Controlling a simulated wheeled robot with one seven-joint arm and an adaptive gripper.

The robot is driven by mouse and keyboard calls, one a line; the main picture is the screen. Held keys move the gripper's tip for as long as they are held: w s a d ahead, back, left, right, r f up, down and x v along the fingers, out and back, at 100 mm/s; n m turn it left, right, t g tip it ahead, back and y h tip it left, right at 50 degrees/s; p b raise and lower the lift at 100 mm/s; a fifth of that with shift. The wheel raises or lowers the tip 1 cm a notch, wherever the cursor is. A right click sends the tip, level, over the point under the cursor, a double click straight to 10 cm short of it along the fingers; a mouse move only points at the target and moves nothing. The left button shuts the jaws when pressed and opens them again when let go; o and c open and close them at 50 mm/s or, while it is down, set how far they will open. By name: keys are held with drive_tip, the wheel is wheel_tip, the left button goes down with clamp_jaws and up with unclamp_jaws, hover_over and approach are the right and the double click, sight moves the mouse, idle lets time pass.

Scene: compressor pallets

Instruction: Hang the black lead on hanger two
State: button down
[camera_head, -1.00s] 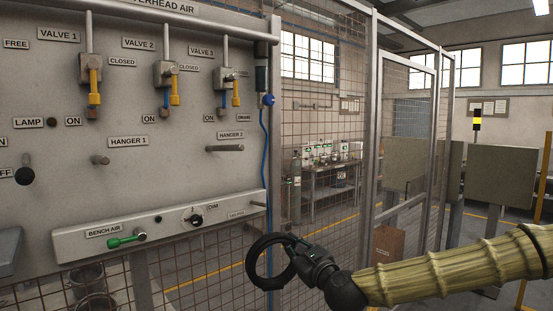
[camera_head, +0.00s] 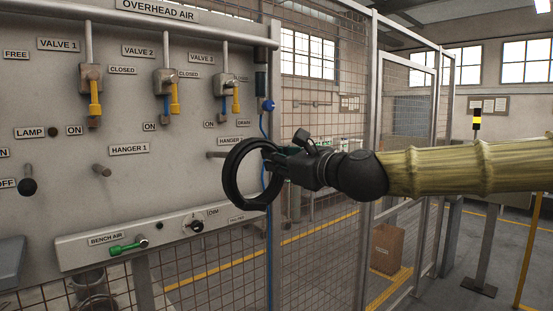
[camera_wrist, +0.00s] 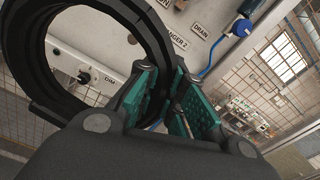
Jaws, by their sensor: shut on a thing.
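The black lead (camera_head: 230,172) is a coiled ring, upright in front of the right part of the panel. My gripper (camera_head: 274,160) is shut on the right side of the ring. In the wrist view the lead (camera_wrist: 28,58) loops at the upper left, its edge between the green finger pads (camera_wrist: 168,108). The hanger two peg (camera_head: 214,154) shows just left of the ring in the head view; its rest is behind the ring. Whether the peg passes through the ring I cannot tell. The HANGER 2 label (camera_head: 229,141) is partly covered by the lead.
The hanger one peg (camera_head: 102,170) is empty to the left. Yellow-handled valves (camera_head: 234,98) hang above. A blue hose (camera_head: 263,125) runs down the panel's right edge. The lower ledge (camera_head: 75,257) carries a green handle (camera_head: 125,247) and a dial (camera_head: 195,224).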

drive_tip(key=f+x, duration=0.2)
drive_tip(key=x, duration=0.9)
drive_tip(key=shift+w+a, duration=0.2)
drive_tip(key=shift+w, duration=0.15)
idle(1.4)
drive_tip(key=shift+b, duration=0.3)
idle(0.4)
drive_tip(key=c, duration=1.5)
unclamp_jaws()
drive_tip(key=shift+o, duration=0.2)
